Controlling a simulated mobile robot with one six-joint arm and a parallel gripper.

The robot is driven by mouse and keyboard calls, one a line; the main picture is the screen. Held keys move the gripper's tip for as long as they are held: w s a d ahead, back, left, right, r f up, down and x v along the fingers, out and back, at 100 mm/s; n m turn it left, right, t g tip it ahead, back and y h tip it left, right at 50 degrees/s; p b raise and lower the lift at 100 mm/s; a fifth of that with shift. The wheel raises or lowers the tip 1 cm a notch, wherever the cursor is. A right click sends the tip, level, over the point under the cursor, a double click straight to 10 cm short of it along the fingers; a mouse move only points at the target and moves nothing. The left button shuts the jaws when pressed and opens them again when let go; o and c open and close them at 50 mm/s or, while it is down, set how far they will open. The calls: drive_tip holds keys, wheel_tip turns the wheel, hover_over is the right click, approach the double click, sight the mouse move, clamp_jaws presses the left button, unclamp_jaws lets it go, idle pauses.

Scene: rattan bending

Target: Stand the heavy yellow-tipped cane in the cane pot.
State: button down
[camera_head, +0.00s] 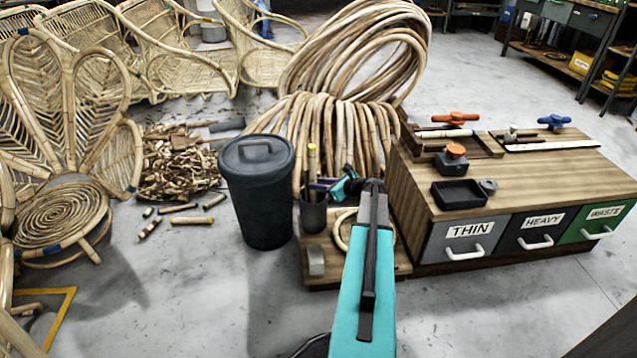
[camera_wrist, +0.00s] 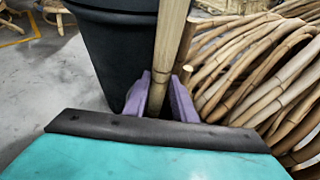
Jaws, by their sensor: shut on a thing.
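My gripper (camera_head: 322,186) has purple fingers and is shut on an upright cane (camera_head: 312,163), whose top looks yellow in the head view. The wrist view shows the same cane (camera_wrist: 170,45) between the purple fingers (camera_wrist: 160,98). The dark cane pot (camera_head: 313,214) stands directly below the gripper, on a low wooden base. The cane's lower end is hidden, so I cannot tell whether it is inside the pot or just above it. A short cane end (camera_wrist: 186,74) shows just behind the right finger.
A dark lidded bin (camera_head: 257,195) stands close on the left. Bundled rattan poles (camera_head: 340,125) rise behind. A wooden bench (camera_head: 520,180) with THIN, HEAVY and WASTE drawers is on the right. A grey block (camera_head: 316,261) and a cane coil (camera_head: 345,230) are near the pot.

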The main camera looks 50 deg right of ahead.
drive_tip(key=shift+f+b, duration=0.35)
drive_tip(key=shift+f, duration=1.5)
drive_tip(key=c, duration=1.4)
unclamp_jaws()
drive_tip(key=shift+d, duration=0.1)
drive_tip(key=shift+d+r, duration=0.1)
drive_tip(key=shift+a+p+v, duration=0.15)
drive_tip(key=shift+p+v, duration=1.1)
drive_tip(key=shift+v, duration=2.2)
drive_tip(key=shift+a+p+v, duration=0.15)
drive_tip(key=shift+p+v, duration=1.1)
drive_tip(key=shift+v, duration=2.25)
